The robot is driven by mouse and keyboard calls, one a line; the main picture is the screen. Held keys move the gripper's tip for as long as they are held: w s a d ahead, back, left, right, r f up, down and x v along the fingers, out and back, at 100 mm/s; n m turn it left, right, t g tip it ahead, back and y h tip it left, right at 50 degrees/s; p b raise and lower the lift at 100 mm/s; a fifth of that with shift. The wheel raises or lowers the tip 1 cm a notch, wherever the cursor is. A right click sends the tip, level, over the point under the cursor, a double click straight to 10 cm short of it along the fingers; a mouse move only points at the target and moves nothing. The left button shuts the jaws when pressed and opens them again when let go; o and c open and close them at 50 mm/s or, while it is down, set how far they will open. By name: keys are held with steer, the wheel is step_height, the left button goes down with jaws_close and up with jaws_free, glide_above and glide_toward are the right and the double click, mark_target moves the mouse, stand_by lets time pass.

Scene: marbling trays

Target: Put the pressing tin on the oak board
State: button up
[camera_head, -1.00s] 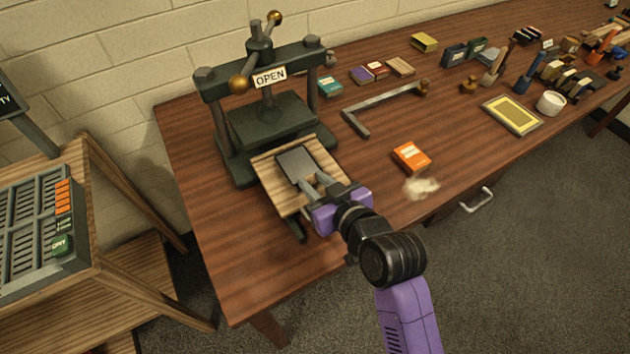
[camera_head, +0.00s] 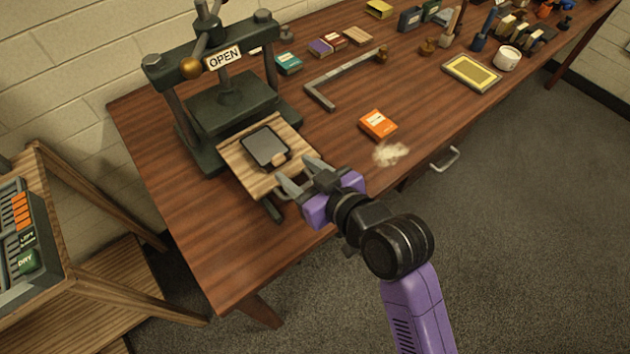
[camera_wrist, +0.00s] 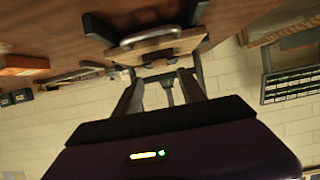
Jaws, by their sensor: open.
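The pressing tin (camera_head: 264,144), a dark flat rectangle with a small brown tab on its near edge, lies flat on the oak board (camera_head: 238,167). The pale board sits at the front of the black press, with a metal handle on its near edge. My gripper (camera_head: 298,172) is open and empty, just off the board's near right corner and apart from the tin. In the wrist view the open fingers (camera_wrist: 160,90) point towards the board (camera_wrist: 186,43); the tin is not clear there.
The press (camera_head: 225,105) stands open behind the board, marked OPEN. An orange box (camera_head: 378,124), a pale powdery patch (camera_head: 391,153) and a metal angle bar (camera_head: 340,80) lie to the right. A rack (camera_head: 25,230) stands at the left. The table's front left is clear.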

steer(key=v, duration=0.6)
steer(key=shift+s, duration=0.15)
steer(key=s+d+f+m+t+h, duration=0.2)
steer(key=s+d+f+m+h, duration=0.4)
steer(key=s+d, duration=0.5)
steer(key=s+d+r, duration=0.2)
steer(key=s+d, duration=0.1)
steer(key=s, duration=0.5)
steer(key=s+d+r+t+h, duration=0.1)
steer(key=s+d+r, duration=0.1)
steer(key=s, duration=0.7)
steer(key=shift+d+r+m+t+h, duration=0.3)
steer(key=shift+d+m, duration=0.1)
steer(key=shift+d, duration=0.15)
steer(key=shift+f, duration=0.1)
